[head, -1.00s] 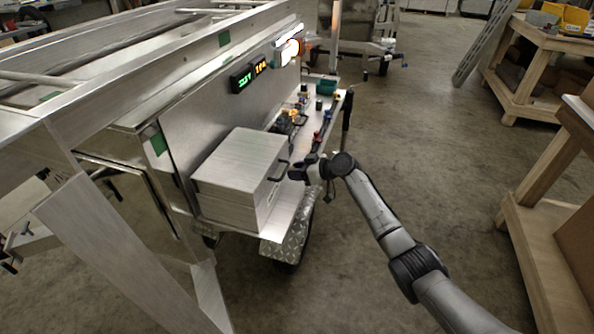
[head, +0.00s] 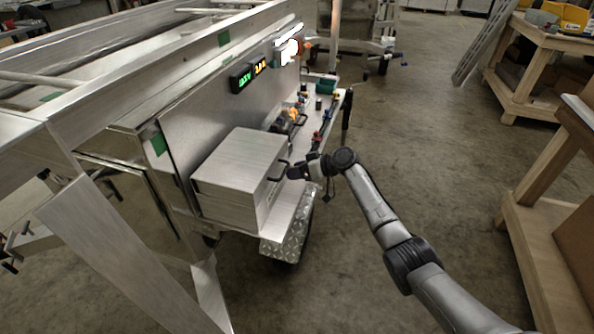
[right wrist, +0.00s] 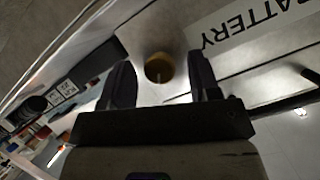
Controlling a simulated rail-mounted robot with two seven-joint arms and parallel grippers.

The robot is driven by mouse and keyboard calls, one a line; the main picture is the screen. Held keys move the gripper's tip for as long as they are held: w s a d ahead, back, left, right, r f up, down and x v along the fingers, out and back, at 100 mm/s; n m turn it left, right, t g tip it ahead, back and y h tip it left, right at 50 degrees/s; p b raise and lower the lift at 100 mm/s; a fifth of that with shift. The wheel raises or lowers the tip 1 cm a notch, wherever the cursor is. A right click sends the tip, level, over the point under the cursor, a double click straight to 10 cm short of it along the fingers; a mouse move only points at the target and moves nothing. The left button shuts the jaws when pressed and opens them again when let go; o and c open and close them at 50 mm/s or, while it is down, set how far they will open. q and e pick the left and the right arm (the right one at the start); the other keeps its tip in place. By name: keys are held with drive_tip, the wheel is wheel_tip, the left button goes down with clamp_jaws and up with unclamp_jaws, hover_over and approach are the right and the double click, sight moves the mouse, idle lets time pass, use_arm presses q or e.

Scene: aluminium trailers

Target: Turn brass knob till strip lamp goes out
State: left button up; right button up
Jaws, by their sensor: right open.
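The brass knob (right wrist: 159,68) is a round brass-coloured disc with a pale line on it, set on a grey metal surface. In the right wrist view it lies between the two dark fingers of my right gripper (right wrist: 160,76), which stand apart with a gap on each side of it. In the head view my right gripper (head: 298,171) is at the front edge of the trailer's shelf, beside the metal box; the knob cannot be made out there. The strip lamp (head: 289,50) glows bright white on the upright panel. My left gripper is not in view.
A metal box (head: 238,172) with a dark handle stands on the shelf. A "BATTERY" label (right wrist: 255,25) is near the knob. Small coloured fittings (head: 318,135) line the shelf. A wooden bench (head: 545,215) stands right; floor between is clear.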

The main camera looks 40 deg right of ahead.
drive_tip(key=shift+s+d+r, duration=0.15)
drive_tip(key=shift+s, duration=0.05)
drive_tip(key=p+v, duration=0.4)
drive_tip(key=v, duration=0.9)
drive_tip(key=shift+p, duration=0.4)
drive_tip(key=shift+d, duration=0.15)
